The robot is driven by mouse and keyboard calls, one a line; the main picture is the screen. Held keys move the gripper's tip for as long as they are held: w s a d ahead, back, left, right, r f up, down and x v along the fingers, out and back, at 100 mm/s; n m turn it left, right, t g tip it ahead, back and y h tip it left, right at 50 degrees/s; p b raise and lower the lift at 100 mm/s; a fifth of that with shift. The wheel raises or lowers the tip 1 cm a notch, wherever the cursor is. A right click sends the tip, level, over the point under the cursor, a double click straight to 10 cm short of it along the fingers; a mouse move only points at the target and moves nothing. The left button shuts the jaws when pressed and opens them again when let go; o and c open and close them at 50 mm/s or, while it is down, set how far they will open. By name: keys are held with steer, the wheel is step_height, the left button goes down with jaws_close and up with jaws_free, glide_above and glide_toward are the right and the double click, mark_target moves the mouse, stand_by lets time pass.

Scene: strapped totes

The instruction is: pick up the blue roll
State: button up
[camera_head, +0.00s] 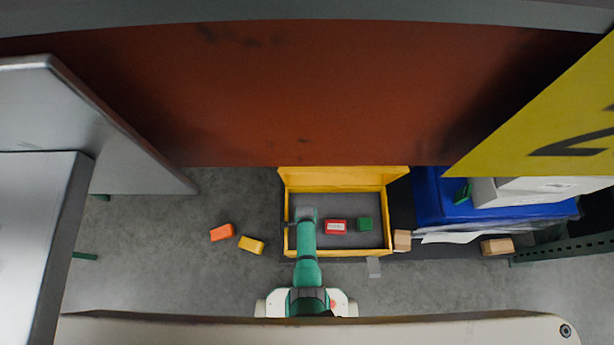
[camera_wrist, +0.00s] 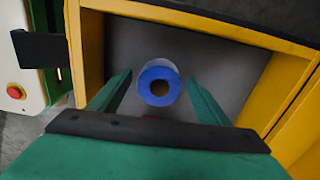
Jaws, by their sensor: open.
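The blue roll (camera_wrist: 148,94) stands on end on the grey floor of the yellow tote, its dark round hole facing the wrist camera. The yellow tote shows in the head view (camera_head: 338,252) and in the wrist view (camera_wrist: 90,55). My gripper (camera_wrist: 160,78) is open, with one green finger on each side of the roll in the picture. I cannot tell how far above the roll the fingertips are. In the head view my gripper (camera_head: 305,214) is over the left part of the tote, and the roll is hidden there.
An orange block (camera_head: 222,232) and a yellow block (camera_head: 251,244) lie on the floor to the left. A blue tote (camera_head: 450,205) stands to the right.

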steer(key=shift+s+f, duration=0.1)
steer(key=c, duration=1.2)
